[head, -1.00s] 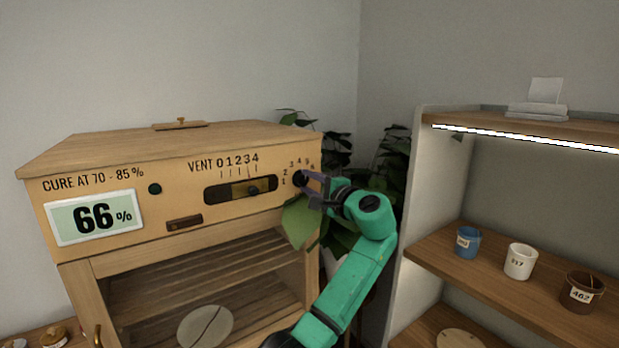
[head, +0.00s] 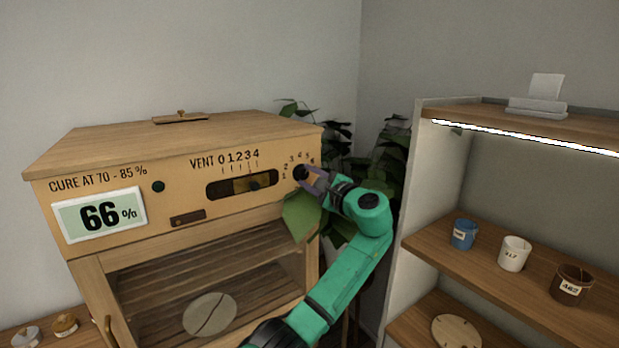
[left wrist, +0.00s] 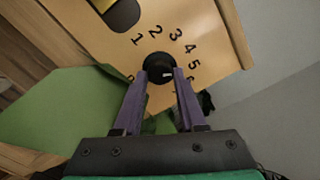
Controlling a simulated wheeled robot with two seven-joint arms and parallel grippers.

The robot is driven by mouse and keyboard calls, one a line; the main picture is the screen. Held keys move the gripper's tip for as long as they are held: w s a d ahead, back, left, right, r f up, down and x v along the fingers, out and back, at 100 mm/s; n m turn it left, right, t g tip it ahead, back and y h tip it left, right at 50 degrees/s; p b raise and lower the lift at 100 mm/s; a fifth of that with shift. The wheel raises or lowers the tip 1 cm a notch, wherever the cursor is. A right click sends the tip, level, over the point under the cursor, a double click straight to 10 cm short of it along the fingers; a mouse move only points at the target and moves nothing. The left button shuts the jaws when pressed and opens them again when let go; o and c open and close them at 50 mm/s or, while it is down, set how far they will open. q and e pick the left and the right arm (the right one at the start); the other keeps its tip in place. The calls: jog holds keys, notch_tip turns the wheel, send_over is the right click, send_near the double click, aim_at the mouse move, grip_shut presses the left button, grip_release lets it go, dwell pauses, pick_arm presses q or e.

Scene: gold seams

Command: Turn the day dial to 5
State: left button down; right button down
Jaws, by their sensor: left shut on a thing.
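The day dial (head: 300,172) is a small round black knob at the right end of the wooden cabinet's front panel. An arc of printed numbers runs around it. It also shows in the left wrist view (left wrist: 158,63), with 1 to 5 readable; a small pale mark sits on the knob's lower part, but I cannot tell which number it points at. My left gripper (head: 308,176) is shut on the dial, its two purple fingers (left wrist: 161,78) on either side of the knob. My right gripper is out of view.
The cabinet (head: 178,128) has a display (head: 98,214) reading 66% and a vent slider (head: 241,184) left of the dial. A green leaf (head: 302,215) hangs just below the gripper. A shelf unit (head: 412,190) with several small pots stands to the right.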

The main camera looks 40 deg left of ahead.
pick_arm(q)
jog(key=c, duration=0.5)
grip_release()
jog(key=b+v, duration=0.6)
jog(key=v, duration=0.8)
jog(key=shift+d+b, duration=0.3)
jog(key=shift+b, duration=0.1)
jog(key=shift+f, duration=0.15)
